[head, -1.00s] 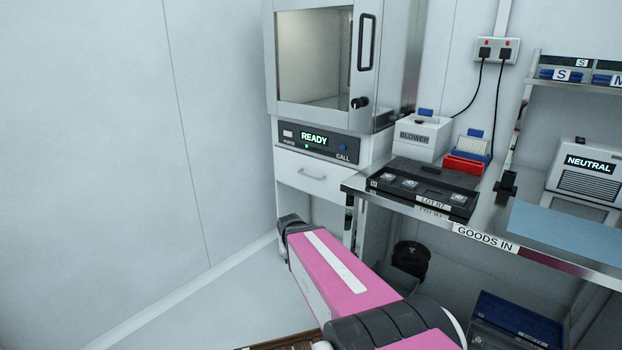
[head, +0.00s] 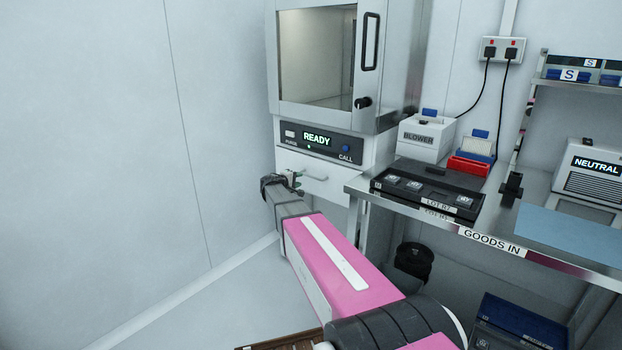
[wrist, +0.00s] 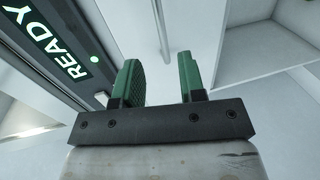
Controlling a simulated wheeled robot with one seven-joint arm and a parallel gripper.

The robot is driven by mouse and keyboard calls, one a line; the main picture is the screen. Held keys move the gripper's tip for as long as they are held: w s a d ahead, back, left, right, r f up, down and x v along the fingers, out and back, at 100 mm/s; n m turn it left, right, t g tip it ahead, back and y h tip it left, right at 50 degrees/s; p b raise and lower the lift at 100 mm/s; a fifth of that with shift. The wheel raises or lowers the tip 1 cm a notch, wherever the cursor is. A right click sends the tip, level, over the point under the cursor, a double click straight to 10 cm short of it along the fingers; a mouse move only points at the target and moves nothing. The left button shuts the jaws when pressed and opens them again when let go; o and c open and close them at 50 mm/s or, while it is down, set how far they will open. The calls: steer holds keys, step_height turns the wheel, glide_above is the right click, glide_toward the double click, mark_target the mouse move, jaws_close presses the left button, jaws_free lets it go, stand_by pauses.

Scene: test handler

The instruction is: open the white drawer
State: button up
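The white drawer (head: 325,192) is in the pale cabinet, just below the black READY panel (head: 317,141). It looks shut in the head view. Its thin bar handle (head: 316,178) shows on the front. My gripper (head: 297,182) is at the left part of the drawer front, near the left end of the handle. Whether it touches the handle cannot be told. In the wrist view my gripper (wrist: 162,82) has two green fingers set apart, with no object clearly held between them. The READY panel also shows at the left of the wrist view (wrist: 60,50).
A glass-fronted chamber (head: 316,58) stands above the panel. The steel bench (head: 480,232) at the right holds a black tray (head: 425,190), a blower box (head: 426,138) and a red rack (head: 469,164). A black bin (head: 413,262) is below. Floor at the left is clear.

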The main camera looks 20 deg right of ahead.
steer(key=x, duration=0.9)
steer(key=shift+w+d+f, duration=0.15)
steer(key=shift+d+f, duration=0.05)
steer(key=shift+d, duration=0.15)
jaws_close()
